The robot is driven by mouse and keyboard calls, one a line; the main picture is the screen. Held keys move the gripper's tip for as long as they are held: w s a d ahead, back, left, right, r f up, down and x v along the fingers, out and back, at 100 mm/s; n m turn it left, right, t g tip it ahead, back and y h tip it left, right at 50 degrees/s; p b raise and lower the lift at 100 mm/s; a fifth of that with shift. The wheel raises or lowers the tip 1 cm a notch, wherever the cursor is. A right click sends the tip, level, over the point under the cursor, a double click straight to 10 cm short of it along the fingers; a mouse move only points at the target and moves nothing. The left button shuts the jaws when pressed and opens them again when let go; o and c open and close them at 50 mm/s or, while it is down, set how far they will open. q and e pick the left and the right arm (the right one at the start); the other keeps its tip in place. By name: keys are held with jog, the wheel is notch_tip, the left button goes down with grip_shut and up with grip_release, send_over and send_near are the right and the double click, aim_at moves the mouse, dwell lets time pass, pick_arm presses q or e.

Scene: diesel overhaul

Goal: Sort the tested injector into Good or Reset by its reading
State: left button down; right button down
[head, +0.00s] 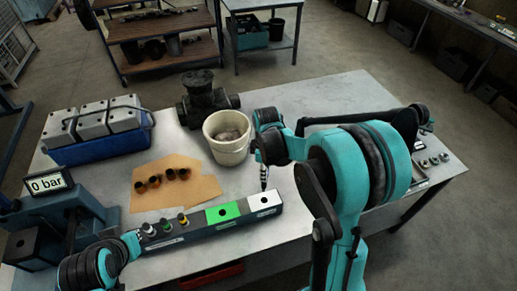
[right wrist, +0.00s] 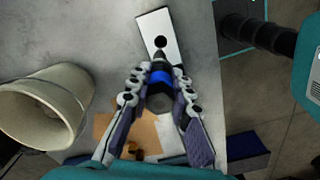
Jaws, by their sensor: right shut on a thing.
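The injector (right wrist: 159,77), dark with a blue band, is held between the fingers of my right gripper (right wrist: 159,88). Its tip points at the white block (right wrist: 152,24) and appears close to that block's dark hole; I cannot tell whether it touches. In the head view my right gripper (head: 262,160) holds the injector (head: 263,180) above the white block (head: 264,201). The green block (head: 223,213), also with a hole, is just left of it. The tester display (head: 48,183) reads 0 bar. My left arm shows at lower left; its gripper (head: 132,243) is too unclear to judge.
Several small injectors (head: 165,226) stand in the rack left of the green block. Brown cardboard (head: 203,187) with dark cups lies behind it. A white bucket (head: 226,148) stands near my right gripper. A blue crate (head: 95,147) and a dark pump-like part (head: 199,92) stand farther back.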

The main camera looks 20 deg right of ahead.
aim_at(265, 187)
jog(key=shift+f+b, duration=0.25)
jog(key=shift+b, duration=0.05)
notch_tip(265, 187, down, 5)
jog(key=b, duration=0.3)
jog(key=shift+b, duration=0.4)
jog(key=shift+s, duration=0.1)
jog(key=shift+d, duration=0.1)
dwell(0.4)
jog(key=shift+f+b, duration=0.15)
jog(key=shift+b, duration=0.25)
jog(key=shift+f+b, duration=1.5)
jog(key=shift+f, duration=0.1)
jog(key=shift+f+b, duration=0.2)
jog(key=shift+b, duration=0.1)
jog(key=shift+f+b, duration=1.45)
jog(key=shift+f, duration=0.1)
jog(key=shift+s+f, duration=0.1)
